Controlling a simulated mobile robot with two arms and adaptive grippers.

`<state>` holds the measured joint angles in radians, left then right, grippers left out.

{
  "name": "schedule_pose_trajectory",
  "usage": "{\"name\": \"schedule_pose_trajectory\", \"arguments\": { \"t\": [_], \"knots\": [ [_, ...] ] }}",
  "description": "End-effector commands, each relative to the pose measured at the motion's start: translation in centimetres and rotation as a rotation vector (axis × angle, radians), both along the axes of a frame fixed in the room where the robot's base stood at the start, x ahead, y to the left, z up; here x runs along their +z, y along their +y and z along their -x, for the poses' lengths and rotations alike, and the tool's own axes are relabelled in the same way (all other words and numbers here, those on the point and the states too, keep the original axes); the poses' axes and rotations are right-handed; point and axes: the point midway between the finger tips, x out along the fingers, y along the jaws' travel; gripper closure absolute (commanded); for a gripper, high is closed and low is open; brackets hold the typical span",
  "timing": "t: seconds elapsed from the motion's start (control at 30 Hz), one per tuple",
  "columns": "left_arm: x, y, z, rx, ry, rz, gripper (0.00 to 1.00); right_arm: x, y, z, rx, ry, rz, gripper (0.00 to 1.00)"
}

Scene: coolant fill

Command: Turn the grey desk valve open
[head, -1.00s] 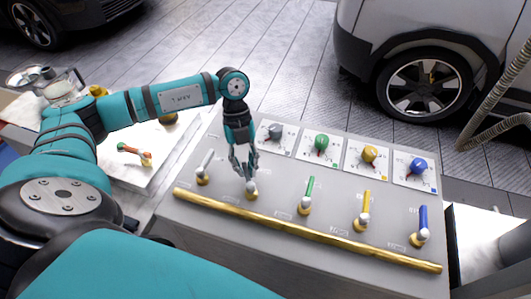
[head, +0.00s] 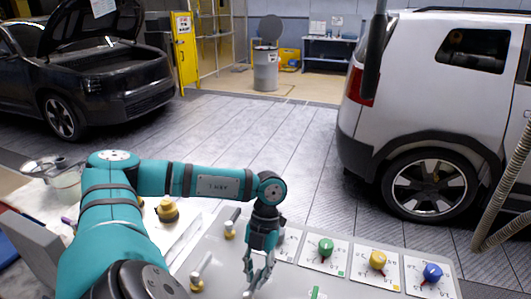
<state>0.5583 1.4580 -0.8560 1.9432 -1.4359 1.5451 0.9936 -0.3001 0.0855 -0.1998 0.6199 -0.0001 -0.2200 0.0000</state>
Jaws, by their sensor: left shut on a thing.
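My left gripper (head: 258,280) reaches down to the desk near the bottom edge of the head view. Its fingers are shut on the grey desk valve's handle (head: 248,294). Only a small part of that handle shows between and below the fingertips. The valve's base is cut off by the picture edge, so I cannot tell how far it is turned. My right gripper is not in view.
Green (head: 326,249), yellow (head: 377,260) and blue (head: 432,272) knobs stand right of my gripper. Two silver levers on brass bases (head: 230,224) (head: 199,274) stand left of it. A white car (head: 430,110) and a dark car (head: 95,75) stand beyond open floor.

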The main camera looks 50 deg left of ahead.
Motion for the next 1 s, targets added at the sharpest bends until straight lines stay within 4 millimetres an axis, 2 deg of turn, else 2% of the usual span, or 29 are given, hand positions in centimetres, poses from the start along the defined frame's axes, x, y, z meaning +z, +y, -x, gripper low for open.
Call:
{"name": "schedule_pose_trajectory", "arguments": {
  "t": [0.43, 0.47, 0.6, 0.87, 1.0],
  "knots": [
    [0.2, 0.1, -0.1, -0.008, -0.009, 0.001, 1.0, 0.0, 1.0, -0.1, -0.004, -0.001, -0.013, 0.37],
    [0.2, 0.1, -0.1, -0.008, -0.009, 0.001, 0.83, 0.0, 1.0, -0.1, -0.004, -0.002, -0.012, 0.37],
    [0.1, 0.1, 0.0, -0.008, -0.007, 0.001, 0.65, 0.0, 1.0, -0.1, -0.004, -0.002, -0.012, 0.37],
    [0.1, 0.1, 0.0, -0.006, -0.003, 0.001, 0.64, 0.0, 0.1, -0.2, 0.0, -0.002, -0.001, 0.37],
    [1.0, 0.3, -0.3, -0.005, -0.006, 0.001, 0.64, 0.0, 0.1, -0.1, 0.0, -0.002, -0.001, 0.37]
  ]
}}
